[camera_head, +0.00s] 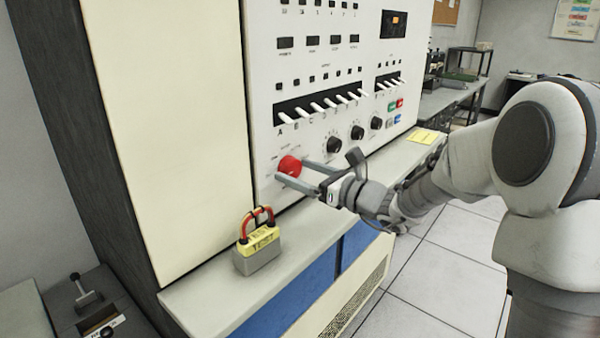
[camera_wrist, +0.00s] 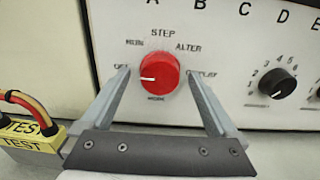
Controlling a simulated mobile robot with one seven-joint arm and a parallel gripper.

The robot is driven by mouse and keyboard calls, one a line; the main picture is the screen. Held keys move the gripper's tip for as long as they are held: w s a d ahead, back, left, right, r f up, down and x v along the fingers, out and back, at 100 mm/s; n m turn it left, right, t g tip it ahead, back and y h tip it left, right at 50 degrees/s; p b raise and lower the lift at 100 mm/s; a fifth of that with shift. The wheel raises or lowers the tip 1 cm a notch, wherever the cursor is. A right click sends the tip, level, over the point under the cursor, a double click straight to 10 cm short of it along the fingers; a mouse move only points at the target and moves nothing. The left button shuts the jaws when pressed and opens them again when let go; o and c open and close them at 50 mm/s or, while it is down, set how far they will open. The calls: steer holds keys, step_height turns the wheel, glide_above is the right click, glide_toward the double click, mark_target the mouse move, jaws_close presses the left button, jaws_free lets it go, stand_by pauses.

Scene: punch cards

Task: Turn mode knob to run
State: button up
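The red mode knob (camera_head: 289,165) is on the white front panel (camera_head: 262,100), at its lower left. In the wrist view, the knob (camera_wrist: 160,72) has a white pointer line aimed left and slightly down, near the partly covered OFF label. A label that appears to read RUN (camera_wrist: 134,43) is at its upper left, with STEP above and ALTER and DISPLAY to the right. My gripper (camera_head: 291,173) is open, its fingers on the knob's left and right. In the wrist view, gaps show between both fingertips and the knob.
A padlock-like block (camera_head: 258,251) with a yellow TEST label and red loop stands on the ledge (camera_head: 205,302) at lower left. Black knobs (camera_head: 334,143) and a row of white switches (camera_head: 317,107) are right of and above the red knob. A yellow note (camera_head: 422,136) lies farther right.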

steer(key=c, duration=1.3)
steer(key=shift+r+p, duration=0.1)
steer(key=shift+p, duration=0.25)
steer(key=m+p, duration=0.4)
steer(key=p, duration=0.1)
steer(key=shift+r+m, duration=0.15)
steer(key=shift+m, duration=0.15)
steer(key=m+p, duration=0.2)
steer(key=p, duration=0.1)
steer(key=shift+m+p, duration=0.4)
steer(key=shift+f+m+p, duration=0.2)
steer(key=shift+m+p, duration=0.5)
steer(key=shift+p, duration=0.05)
steer(key=shift+f, duration=0.1)
steer(key=o, duration=1.3)
